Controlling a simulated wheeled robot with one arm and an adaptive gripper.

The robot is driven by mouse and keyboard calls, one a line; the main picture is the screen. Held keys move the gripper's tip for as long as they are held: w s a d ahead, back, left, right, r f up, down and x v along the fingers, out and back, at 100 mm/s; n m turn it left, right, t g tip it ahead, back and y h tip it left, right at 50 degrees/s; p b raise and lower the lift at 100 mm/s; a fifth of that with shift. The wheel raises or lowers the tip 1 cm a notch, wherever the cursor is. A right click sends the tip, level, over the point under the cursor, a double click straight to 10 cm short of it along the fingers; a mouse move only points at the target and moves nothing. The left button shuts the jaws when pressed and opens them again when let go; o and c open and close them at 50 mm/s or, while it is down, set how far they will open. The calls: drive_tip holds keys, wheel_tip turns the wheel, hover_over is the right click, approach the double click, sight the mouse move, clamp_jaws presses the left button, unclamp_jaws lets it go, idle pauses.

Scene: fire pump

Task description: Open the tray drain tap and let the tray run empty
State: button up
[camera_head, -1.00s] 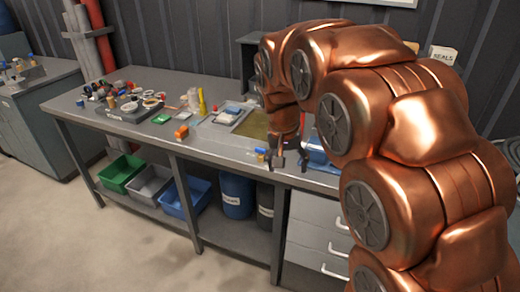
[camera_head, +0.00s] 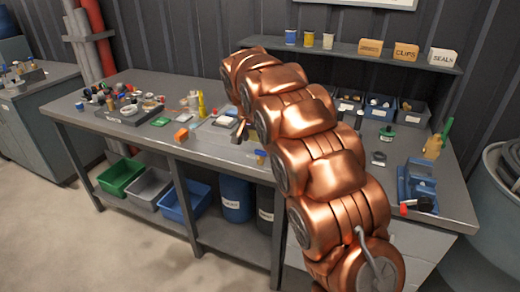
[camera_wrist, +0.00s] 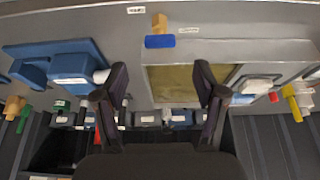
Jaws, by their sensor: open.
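The drain tap shows in the wrist view as a blue handle (camera_wrist: 160,41) on a brass-coloured body (camera_wrist: 160,22), at the edge of the grey tray (camera_wrist: 235,47). It also appears small at the bench front in the head view (camera_head: 261,157). The tray holds murky yellow-brown liquid (camera_wrist: 180,85); my arm hides most of it in the head view. My gripper (camera_wrist: 162,70) is open and empty, its fingers apart over the tray side, with the tap beyond the fingertips. It also shows in the head view (camera_head: 240,132), left of the tap. Whether liquid runs cannot be seen.
A blue vise (camera_head: 416,188) stands at the bench's right end. Labelled boxes (camera_head: 405,51) line the back shelf.

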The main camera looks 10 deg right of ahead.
sight(261, 151)
drive_tip(key=p+x, duration=0.1)
drive_tip(key=x, duration=0.5)
drive_tip(key=shift+w+d+f, duration=0.1)
drive_tip(key=shift+w+f, duration=0.05)
drive_tip(key=shift+f, duration=0.15)
drive_tip(key=c, duration=1.1)
drive_tip(key=shift+c, duration=0.2)
drive_tip(key=n, duration=0.2)
drive_tip(key=n+y+b, duration=0.1)
drive_tip(key=n, duration=0.1)
drive_tip(key=shift+n+t+y, duration=0.3)
drive_tip(key=shift+n+t, duration=0.1)
drive_tip(key=n+y+b, duration=0.1)
drive_tip(key=n+b, duration=0.1)
drive_tip(key=n, duration=0.2)
drive_tip(key=shift+d+y, duration=0.15)
drive_tip(key=shift+y, duration=0.25)
drive_tip(key=n+y+b, duration=0.1)
drive_tip(key=n, duration=0.2)
drive_tip(key=n+y+b, duration=0.1)
drive_tip(key=n, duration=0.1)
drive_tip(key=shift+d+f+n+g+b, duration=0.1)
drive_tip(key=shift+d+n+g+b, duration=0.05)
drive_tip(key=shift+n+g+b, duration=0.25)
drive_tip(key=shift+w+n+g+y+b, duration=0.1)
drive_tip(key=shift+n+g+y+b, duration=0.45)
drive_tip(key=shift+n, duration=1.05)
